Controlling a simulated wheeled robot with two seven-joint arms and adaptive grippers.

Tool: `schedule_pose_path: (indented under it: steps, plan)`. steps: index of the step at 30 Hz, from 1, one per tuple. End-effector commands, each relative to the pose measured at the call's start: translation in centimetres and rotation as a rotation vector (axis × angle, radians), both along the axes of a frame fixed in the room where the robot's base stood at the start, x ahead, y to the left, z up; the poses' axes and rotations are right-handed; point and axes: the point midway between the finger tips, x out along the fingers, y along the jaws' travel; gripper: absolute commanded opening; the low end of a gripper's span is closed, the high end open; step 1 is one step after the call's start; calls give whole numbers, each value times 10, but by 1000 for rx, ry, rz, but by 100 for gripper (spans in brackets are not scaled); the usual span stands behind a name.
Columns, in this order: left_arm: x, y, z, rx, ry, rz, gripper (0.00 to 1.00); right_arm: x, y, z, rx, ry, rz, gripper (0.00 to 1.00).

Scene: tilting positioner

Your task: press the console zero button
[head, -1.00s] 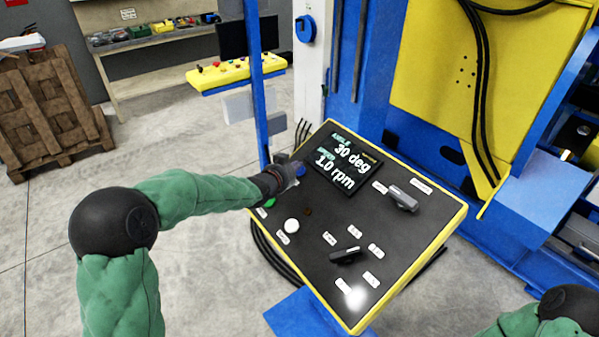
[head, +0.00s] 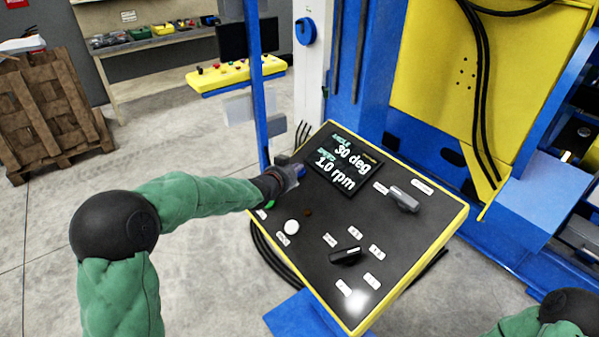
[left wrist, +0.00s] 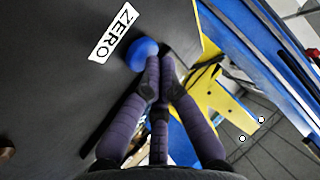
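The console (head: 405,262) is a tilted black panel with a yellow rim. The zero button is a round blue button (left wrist: 141,54) beside a white ZERO label (left wrist: 113,33) in the left wrist view. In the head view only a bit of blue shows at my left gripper (head: 295,174), which covers most of that spot. In the left wrist view the fingertips of my left gripper (left wrist: 160,78) are together and empty, right at the button's edge. I cannot tell whether they touch it. My right gripper is outside the views.
A blue post (head: 256,90) stands close behind my left gripper.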

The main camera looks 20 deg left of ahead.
Motion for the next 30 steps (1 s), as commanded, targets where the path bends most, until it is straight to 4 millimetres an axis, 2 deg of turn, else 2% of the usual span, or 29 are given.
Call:
schedule_pose_path:
  steps: [30]
  plan:
    - [2, -2, -5, 0, 1, 0, 0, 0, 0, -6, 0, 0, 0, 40]
